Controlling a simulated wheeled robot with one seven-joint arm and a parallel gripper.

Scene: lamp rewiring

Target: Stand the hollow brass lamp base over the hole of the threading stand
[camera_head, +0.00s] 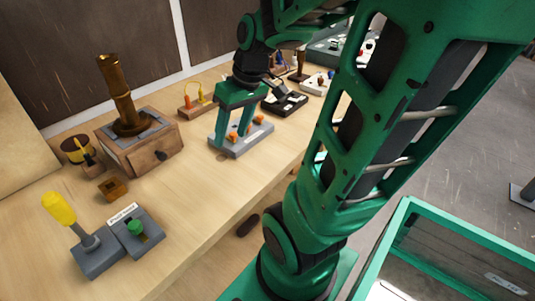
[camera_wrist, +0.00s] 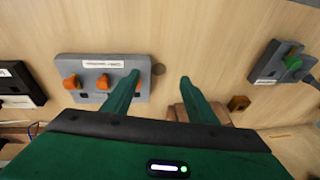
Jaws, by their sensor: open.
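The brass lamp base (camera_head: 121,88), a tall stepped tube with a wide foot, stands upright on the grey top plate of a wooden box (camera_head: 150,155), which looks like the threading stand. The foot covers the middle of the plate, so the hole is hidden and I cannot tell how well they line up. My gripper (camera_head: 232,136) is open and empty, to the right of the stand and apart from it. Its two green fingers also show spread in the wrist view (camera_wrist: 159,77). A brown wooden part, probably the stand, shows behind the right finger there.
A grey block with orange switches (camera_head: 240,148) is right at my fingers. Nearer on the bench are a yellow-handled lever (camera_head: 98,255), a green-button block (camera_head: 143,240) and a small brass cube (camera_head: 113,189). Orange-and-yellow parts (camera_head: 197,104) stand behind. The bench's front middle is clear.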

